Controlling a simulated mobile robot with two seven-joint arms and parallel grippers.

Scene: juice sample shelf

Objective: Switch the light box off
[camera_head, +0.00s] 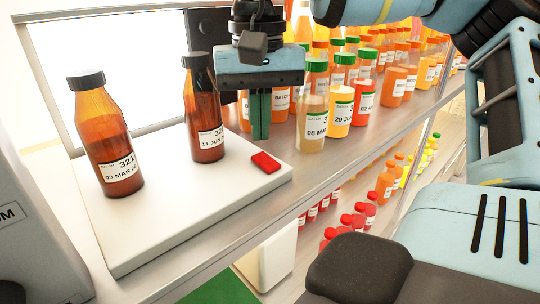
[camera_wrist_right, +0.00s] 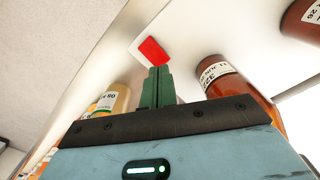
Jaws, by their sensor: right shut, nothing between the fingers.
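The light box has a bright white back panel (camera_head: 95,60) and a pale base (camera_head: 190,215). A red switch (camera_head: 265,162) sits at the base's front right corner; whether it is pressed I cannot tell. My right gripper (camera_head: 260,137) has its green fingers shut and empty, pointing down just behind the switch in the head view. In the right wrist view the red switch (camera_wrist_right: 152,50) shows just beyond the fingertips (camera_wrist_right: 157,70). Whether they touch it I cannot tell. My left gripper is not in view.
Two brown bottles (camera_head: 105,140) (camera_head: 204,115) stand on the light box base, the second one close left of my right gripper. Rows of juice bottles, including a tan one (camera_head: 313,115), stand close on the right. Smaller red-capped bottles (camera_head: 352,222) are on a lower shelf.

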